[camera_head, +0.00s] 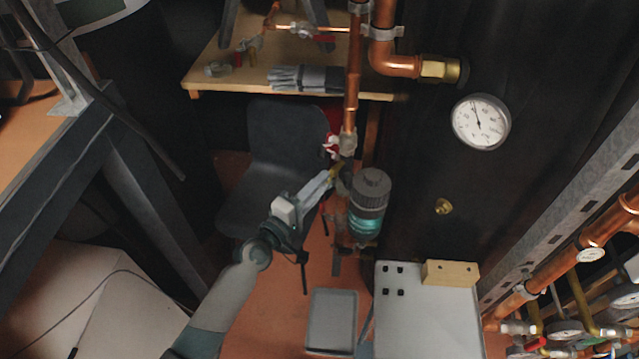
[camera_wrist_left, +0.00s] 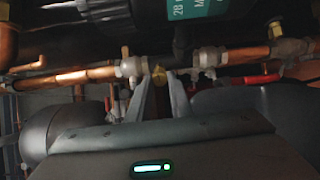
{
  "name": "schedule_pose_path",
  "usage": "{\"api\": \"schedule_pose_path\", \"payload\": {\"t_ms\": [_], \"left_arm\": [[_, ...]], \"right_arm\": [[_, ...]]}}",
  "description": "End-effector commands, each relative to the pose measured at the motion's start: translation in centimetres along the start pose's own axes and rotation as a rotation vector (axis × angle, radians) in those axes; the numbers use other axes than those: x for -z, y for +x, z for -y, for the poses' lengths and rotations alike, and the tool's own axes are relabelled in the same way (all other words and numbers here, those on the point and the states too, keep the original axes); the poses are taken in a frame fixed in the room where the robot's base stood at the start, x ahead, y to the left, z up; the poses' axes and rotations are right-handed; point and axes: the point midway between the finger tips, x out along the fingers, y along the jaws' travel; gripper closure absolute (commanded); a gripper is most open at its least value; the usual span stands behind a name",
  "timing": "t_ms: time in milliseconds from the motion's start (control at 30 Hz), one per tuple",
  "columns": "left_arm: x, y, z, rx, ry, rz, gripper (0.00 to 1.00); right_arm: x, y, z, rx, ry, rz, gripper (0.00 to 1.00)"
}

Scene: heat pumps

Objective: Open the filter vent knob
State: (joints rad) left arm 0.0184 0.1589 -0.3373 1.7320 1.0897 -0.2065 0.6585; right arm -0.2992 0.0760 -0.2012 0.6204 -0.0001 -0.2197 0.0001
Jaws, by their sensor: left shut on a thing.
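The filter (camera_head: 371,188), with a dark grey cap and a teal lower body, is mounted on the copper pipework in the middle of the head view. Its teal label (camera_wrist_left: 196,8) shows at the top of the left wrist view. A small brass knob (camera_wrist_left: 158,74) sits on the pipe fitting below the filter. My left gripper (camera_head: 334,174) reaches in from the lower left, just left of the filter. In the left wrist view the fingertips (camera_wrist_left: 161,78) are closed around the brass knob, which is partly hidden between them. My right gripper is not in view.
A vertical copper pipe (camera_head: 351,95) and a red-handled valve (camera_head: 332,147) are just above my gripper. A dark chair (camera_head: 283,148) stands behind my arm. A pressure gauge (camera_head: 481,121) is on the dark wall. A white box (camera_head: 428,310) stands at the lower right.

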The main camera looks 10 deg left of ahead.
Motion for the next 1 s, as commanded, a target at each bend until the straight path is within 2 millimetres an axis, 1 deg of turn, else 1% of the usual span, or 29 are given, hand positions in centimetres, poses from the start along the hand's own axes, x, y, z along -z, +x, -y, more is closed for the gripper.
{"api": "schedule_pose_path", "payload": {"t_ms": [300, 500, 733, 1000], "left_arm": [[0.08, 0.02, -0.11, -0.001, -0.288, -0.002, 1.0], [0.08, 0.02, -0.03, -0.001, -0.42, -0.002, 1.0], [0.08, 0.01, 0.02, -0.001, -0.504, -0.002, 1.0], [0.09, 0.0, 0.05, -0.001, -0.523, -0.002, 1.0]], "right_arm": [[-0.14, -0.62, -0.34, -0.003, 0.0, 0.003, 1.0], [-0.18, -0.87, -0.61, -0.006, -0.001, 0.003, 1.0], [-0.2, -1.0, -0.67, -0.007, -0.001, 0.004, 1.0], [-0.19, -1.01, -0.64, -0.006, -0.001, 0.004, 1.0]]}}
